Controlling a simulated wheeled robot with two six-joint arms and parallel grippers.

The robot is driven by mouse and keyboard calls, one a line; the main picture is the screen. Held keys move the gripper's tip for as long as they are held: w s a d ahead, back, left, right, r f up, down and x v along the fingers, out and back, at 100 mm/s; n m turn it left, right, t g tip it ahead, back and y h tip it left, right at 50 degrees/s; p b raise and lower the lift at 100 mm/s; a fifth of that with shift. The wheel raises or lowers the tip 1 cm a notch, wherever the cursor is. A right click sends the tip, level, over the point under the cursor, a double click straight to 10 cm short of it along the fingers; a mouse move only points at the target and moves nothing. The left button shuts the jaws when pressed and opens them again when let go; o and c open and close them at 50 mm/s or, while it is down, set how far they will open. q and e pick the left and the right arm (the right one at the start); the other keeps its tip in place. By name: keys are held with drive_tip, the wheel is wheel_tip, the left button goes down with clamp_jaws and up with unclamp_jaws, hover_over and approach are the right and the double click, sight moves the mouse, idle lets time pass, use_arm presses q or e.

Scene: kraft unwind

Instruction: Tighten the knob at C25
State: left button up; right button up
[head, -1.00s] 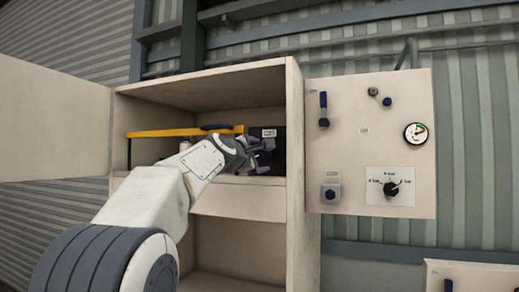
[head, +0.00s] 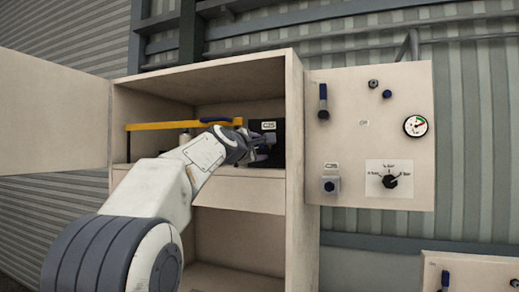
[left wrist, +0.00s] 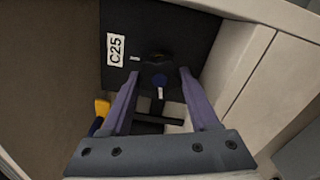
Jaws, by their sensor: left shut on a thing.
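The C25 label (head: 268,126) is on a black unit (head: 284,128) inside the open cabinet. My left gripper (head: 257,152) reaches into the cabinet in front of the black unit. In the left wrist view its two purple fingers (left wrist: 158,88) stand on either side of the knob, shut on it. In the head view the arm and gripper hide the knob. My right gripper is not in view.
A yellow bar with a blue part (head: 165,126) lies across the shelf to the left. The cabinet's right wall (head: 295,140) is close beside the gripper. The open door (head: 55,115) is at left. A panel with dials and a gauge (head: 416,126) hangs at right.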

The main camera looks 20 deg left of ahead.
use_arm(q)
drive_tip(key=m+b, duration=0.1)
drive_tip(key=m, duration=0.4)
drive_tip(key=shift+m+b, duration=0.3)
drive_tip(key=shift+m, duration=0.1)
drive_tip(key=m+b, duration=0.1)
drive_tip(key=m, duration=0.3)
drive_tip(key=shift+m, duration=0.3)
drive_tip(key=m, duration=0.2)
drive_tip(key=m+b, duration=0.1)
drive_tip(key=m, duration=0.2)
drive_tip(key=shift+d+r, duration=0.15)
drive_tip(key=shift+r, duration=0.05)
drive_tip(key=m, duration=0.5)
drive_tip(key=shift+d+b, duration=0.15)
drive_tip(key=shift+b, duration=0.25)
drive_tip(key=shift+r+m, duration=0.1)
drive_tip(key=shift+m, duration=0.4)
drive_tip(key=o, duration=1.4)
drive_tip(key=shift+s+r, duration=0.15)
